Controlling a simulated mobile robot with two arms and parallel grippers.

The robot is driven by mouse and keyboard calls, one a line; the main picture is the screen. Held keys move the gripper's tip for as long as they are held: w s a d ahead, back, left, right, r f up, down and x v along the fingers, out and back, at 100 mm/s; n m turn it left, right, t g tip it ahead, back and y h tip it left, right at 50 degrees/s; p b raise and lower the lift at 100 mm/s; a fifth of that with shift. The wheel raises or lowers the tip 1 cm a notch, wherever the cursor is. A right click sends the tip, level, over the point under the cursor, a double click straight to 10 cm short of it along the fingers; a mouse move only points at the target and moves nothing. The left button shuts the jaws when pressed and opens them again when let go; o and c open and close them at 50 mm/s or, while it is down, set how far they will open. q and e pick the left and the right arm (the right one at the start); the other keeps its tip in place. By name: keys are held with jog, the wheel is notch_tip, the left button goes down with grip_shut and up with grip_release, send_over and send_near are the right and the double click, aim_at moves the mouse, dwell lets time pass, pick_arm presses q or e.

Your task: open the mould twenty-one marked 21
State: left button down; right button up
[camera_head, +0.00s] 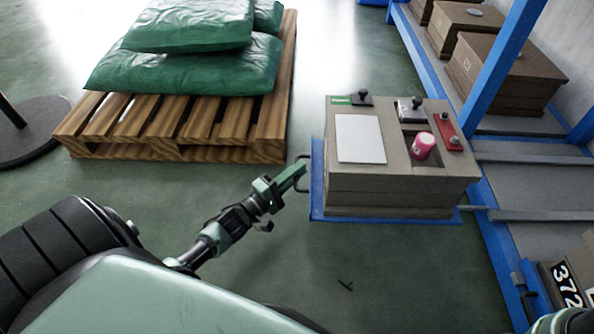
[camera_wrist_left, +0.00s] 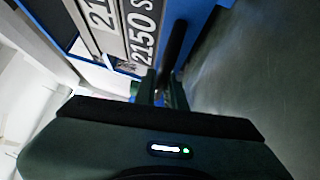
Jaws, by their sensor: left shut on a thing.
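A grey-brown block-shaped mould (camera_head: 400,185) sits on a blue tray (camera_head: 316,180) that sticks out from a blue rack. In the left wrist view, labels (camera_wrist_left: 140,30) show "2150 S" and a partly cut-off "21". My left gripper (camera_head: 297,174) is at the tray's left end, shut on a dark bar handle (camera_wrist_left: 175,45). The fingertips are partly hidden in the wrist view. My right gripper is not clearly in view; only part of my right arm shows at the lower right corner.
On the mould's top are a pink cylinder (camera_head: 422,145) in a recess, a red knobbed piece (camera_head: 448,131) and black knobs. Other brown moulds (camera_head: 505,75) stand on the rack behind. A wooden pallet (camera_head: 180,130) with green sacks stands at the left. Floor between is clear.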

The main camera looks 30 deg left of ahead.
dwell(0.6)
pick_arm(q)
jog(key=w+d+p, duration=0.2)
jog(key=w+d, duration=0.1)
jog(key=d, duration=0.2)
jog(key=shift+w+d, duration=0.15)
jog(key=shift+d, duration=0.25)
jog(key=shift+a+f, duration=0.1)
jog(key=c, duration=1.8)
grip_release()
jog(key=shift+a, duration=0.1)
jog(key=shift+o, duration=0.2)
